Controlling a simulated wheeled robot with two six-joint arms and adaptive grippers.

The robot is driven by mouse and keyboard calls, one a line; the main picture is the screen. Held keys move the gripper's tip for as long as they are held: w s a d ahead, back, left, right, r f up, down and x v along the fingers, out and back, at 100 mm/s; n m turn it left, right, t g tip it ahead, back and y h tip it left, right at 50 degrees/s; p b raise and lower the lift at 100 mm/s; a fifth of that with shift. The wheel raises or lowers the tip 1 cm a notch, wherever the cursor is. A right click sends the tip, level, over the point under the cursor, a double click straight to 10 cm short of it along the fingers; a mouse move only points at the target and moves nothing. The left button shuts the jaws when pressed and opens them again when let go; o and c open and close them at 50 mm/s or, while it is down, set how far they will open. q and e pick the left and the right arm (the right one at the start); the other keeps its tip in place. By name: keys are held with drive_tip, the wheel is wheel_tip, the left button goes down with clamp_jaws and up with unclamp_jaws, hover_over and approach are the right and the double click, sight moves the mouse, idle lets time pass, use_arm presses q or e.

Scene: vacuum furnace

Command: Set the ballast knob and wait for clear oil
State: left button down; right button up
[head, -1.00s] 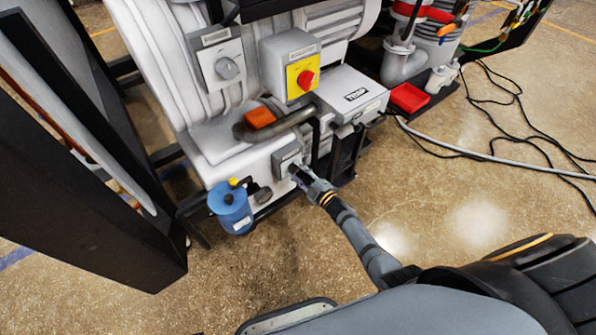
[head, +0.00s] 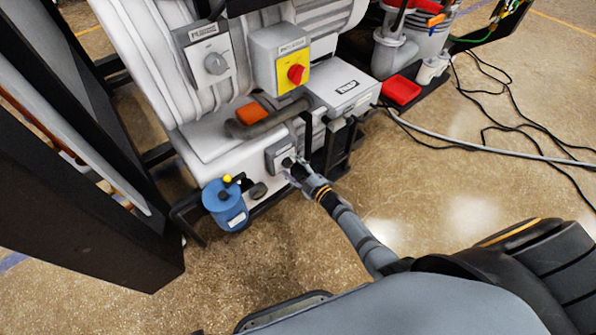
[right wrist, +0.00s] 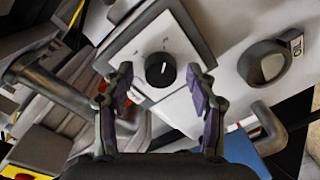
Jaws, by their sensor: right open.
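The ballast knob (right wrist: 160,69) is a small round black knob with a white pointer line, on a pale square plate low on the pump. The plate (head: 281,154) shows in the head view. My right gripper (right wrist: 160,88) is open, with one finger to each side of the knob in the right wrist view and a visible gap to it. In the head view the right gripper (head: 294,172) is close in front of the plate and partly hides the knob. A dark round ring, perhaps the oil sight glass (right wrist: 267,66), is beside the plate; its oil cannot be made out.
A blue container (head: 226,207) with a yellow top stands at the pump's left corner. A yellow panel with a red switch (head: 296,74) and a grey knob (head: 215,63) are above. A red tray (head: 401,90) and cables lie right. Floor in front is clear.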

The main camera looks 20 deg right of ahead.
drive_tip(key=v, duration=1.1)
drive_tip(key=shift+s, duration=0.3)
drive_tip(key=shift+d, duration=0.15)
drive_tip(key=s+d+f+m+g+h, duration=0.3)
drive_tip(key=s+f+m, duration=0.15)
drive_tip(key=f, duration=0.35)
drive_tip(key=s+d+f+m+g+h, duration=0.2)
drive_tip(key=s+f+m+g, duration=0.1)
drive_tip(key=s+f, duration=0.4)
drive_tip(key=s+d+f+m+g+h, duration=0.3)
drive_tip(key=s+f+m+g, duration=0.1)
drive_tip(key=f, duration=0.4)
drive_tip(key=s+a+f+m+g, duration=0.2)
drive_tip(key=s+f+m+g, duration=0.3)
drive_tip(key=s, duration=0.7)
use_arm(q)
drive_tip(key=s+r+p, duration=0.8)
drive_tip(key=r+p, duration=0.5)
drive_tip(key=p, duration=0.5)
drive_tip(key=shift+s+a+r, duration=0.15)
drive_tip(key=shift+s+r, duration=0.1)
drive_tip(key=shift+r, duration=0.1)
use_arm(e)
drive_tip(key=s+r+n, duration=0.2)
drive_tip(key=s+r, duration=0.7)
drive_tip(key=r, duration=0.3)
drive_tip(key=shift+s+r+y, duration=0.25)
drive_tip(key=shift+y, duration=0.05)
drive_tip(key=shift+d, duration=0.15)
